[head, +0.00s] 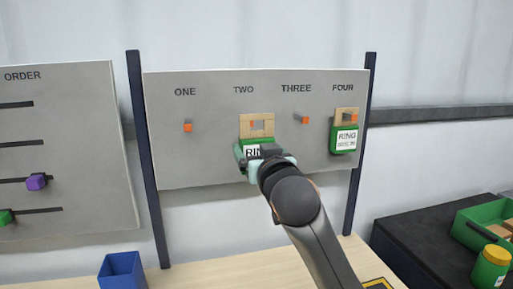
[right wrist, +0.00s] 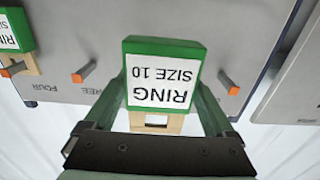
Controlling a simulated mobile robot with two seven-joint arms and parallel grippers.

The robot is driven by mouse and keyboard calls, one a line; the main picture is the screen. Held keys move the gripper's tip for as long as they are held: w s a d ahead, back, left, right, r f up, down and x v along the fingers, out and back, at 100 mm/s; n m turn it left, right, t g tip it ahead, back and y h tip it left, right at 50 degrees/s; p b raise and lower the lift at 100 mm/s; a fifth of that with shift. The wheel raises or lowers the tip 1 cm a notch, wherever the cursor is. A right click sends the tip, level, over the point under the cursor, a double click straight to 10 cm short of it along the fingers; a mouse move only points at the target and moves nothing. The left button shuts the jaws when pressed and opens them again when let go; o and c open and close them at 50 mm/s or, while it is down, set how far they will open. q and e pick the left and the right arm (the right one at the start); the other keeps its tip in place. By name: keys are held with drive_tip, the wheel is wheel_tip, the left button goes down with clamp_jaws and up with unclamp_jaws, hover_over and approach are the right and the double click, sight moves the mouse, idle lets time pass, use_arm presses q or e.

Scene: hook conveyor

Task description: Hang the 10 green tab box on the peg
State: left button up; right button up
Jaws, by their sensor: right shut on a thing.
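The green box (head: 243,151) with a white label and a tan hanging tab (head: 257,119) is in front of the grey board under TWO. An orange peg tip (head: 252,124) shows at the left of the tab's hole; I cannot tell whether the peg passes through it. My right gripper (head: 258,153) is shut on this box from below and in front, hiding part of the label. In the right wrist view the box (right wrist: 165,75) appears upside down, labelled "RING SIZE 10", between the fingers (right wrist: 162,95). My left gripper is not in view.
Pegs ONE (head: 187,127) and THREE (head: 304,120) are bare. Another green RING box (head: 344,138) hangs at FOUR. A blue bin (head: 122,270) stands on the table. A green crate (head: 480,228) and yellow-lidded jar (head: 491,268) are at the right. The ORDER board (head: 90,120) is at the left.

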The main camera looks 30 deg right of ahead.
drive_tip(key=f+x, duration=0.1)
drive_tip(key=x, duration=0.9)
drive_tip(key=shift+b, duration=0.45)
idle(0.6)
drive_tip(key=shift+f, duration=0.25)
drive_tip(key=o, duration=1.2)
drive_tip(key=shift+f, duration=0.1)
